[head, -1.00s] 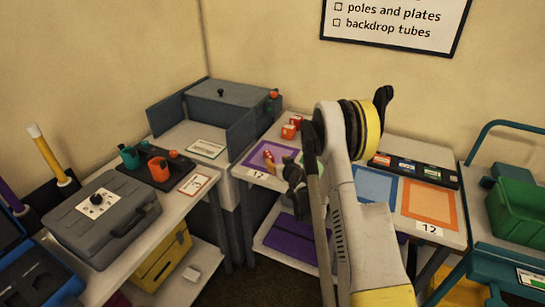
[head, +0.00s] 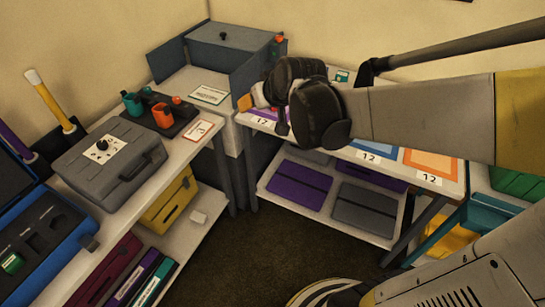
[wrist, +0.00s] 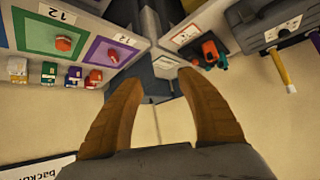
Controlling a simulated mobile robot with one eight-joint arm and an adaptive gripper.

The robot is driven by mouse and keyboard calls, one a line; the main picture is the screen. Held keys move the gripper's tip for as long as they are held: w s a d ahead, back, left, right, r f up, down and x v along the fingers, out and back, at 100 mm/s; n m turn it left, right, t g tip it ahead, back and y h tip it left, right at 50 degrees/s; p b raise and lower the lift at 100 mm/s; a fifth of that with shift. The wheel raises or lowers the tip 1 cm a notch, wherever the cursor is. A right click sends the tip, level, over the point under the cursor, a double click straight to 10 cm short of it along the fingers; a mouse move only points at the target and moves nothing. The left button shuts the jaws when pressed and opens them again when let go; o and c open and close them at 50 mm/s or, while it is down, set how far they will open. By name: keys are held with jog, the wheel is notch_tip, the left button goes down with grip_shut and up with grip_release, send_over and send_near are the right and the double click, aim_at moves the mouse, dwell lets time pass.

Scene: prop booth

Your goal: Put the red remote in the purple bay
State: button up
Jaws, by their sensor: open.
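The purple bay (wrist: 105,62) is a purple-bordered square on the right table, mostly hidden behind my gripper in the head view. In the wrist view a small red thing (wrist: 113,56) lies inside its border. It may be the red remote, but it is too small to be sure. My gripper (wrist: 162,78) is open, with its two brown fingers apart and nothing between them. In the head view my gripper (head: 250,100) is raised over the table's left end and points left, apart from the table top.
A green bay (wrist: 30,37) beside the purple one holds another red thing (wrist: 63,43). Several small coloured items stand along the table's back. Blue (head: 372,153) and orange (head: 428,166) bays lie to the right.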

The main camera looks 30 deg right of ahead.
jog(key=s+a+g, duration=0.1)
jog(key=s+a, duration=0.1)
jog(key=s, duration=0.8)
jog(key=s+a+f+g, duration=0.1)
jog(key=s+a, duration=0.1)
jog(key=s, duration=0.7)
jog(key=shift+s+f, duration=0.15)
jog(key=shift+s, duration=0.25)
